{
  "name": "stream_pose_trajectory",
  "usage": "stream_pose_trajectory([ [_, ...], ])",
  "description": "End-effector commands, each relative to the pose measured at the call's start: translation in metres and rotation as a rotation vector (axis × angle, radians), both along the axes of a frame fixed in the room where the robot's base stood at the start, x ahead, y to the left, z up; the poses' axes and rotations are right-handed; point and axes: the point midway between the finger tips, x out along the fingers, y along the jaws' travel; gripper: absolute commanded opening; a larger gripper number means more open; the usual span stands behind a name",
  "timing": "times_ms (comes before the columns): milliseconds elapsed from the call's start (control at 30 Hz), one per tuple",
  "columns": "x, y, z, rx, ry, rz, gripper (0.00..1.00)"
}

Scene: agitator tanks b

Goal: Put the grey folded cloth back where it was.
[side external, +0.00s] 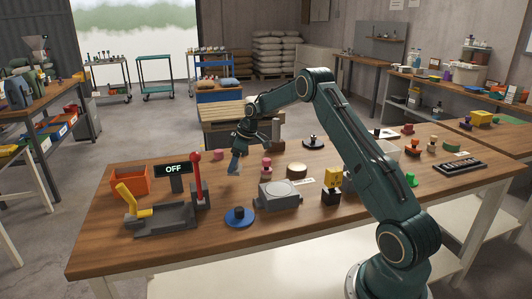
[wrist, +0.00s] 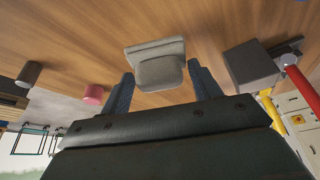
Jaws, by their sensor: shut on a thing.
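The grey folded cloth (wrist: 158,68) shows in the wrist view as a pale, layered, blocky shape between the two blue fingers. My gripper (wrist: 163,88) is shut on it, with one finger at each side. In the side view my gripper (side external: 235,167) points down, low over the wooden table (side external: 135,180), behind the grey box with a round top and right of the red lever. The cloth is hard to make out there, and I cannot tell whether it touches the table.
The red lever (side external: 196,170), OFF sign (side external: 173,169), orange bin (side external: 129,179) and grey tray with yellow handle (side external: 165,219) stand left. The grey box (side external: 279,194) and blue disc (side external: 240,216) are in front.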

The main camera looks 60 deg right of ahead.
Motion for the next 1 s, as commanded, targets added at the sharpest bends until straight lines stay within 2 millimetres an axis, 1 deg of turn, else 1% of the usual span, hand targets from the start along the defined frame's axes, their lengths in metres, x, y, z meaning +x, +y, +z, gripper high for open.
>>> stream_pose_trajectory([
  [167, 0.0, 0.0, -0.01, 0.001, 0.002, 0.001, 0.41],
  [300, 0.0, 0.001, -0.027, 0.002, 0.003, 0.0, 0.41],
  [433, 0.0, 0.0, -0.039, 0.0, 0.001, 0.0, 0.41],
  [533, 0.0, 0.0, -0.043, 0.0, 0.001, 0.0, 0.41],
  [933, 0.0, 0.0, -0.045, 0.0, 0.0, 0.0, 0.41],
  [967, 0.0, 0.0, -0.045, 0.0, 0.0, 0.0, 0.67],
  [1000, 0.0, 0.0, -0.045, 0.0, 0.0, 0.0, 0.74],
])
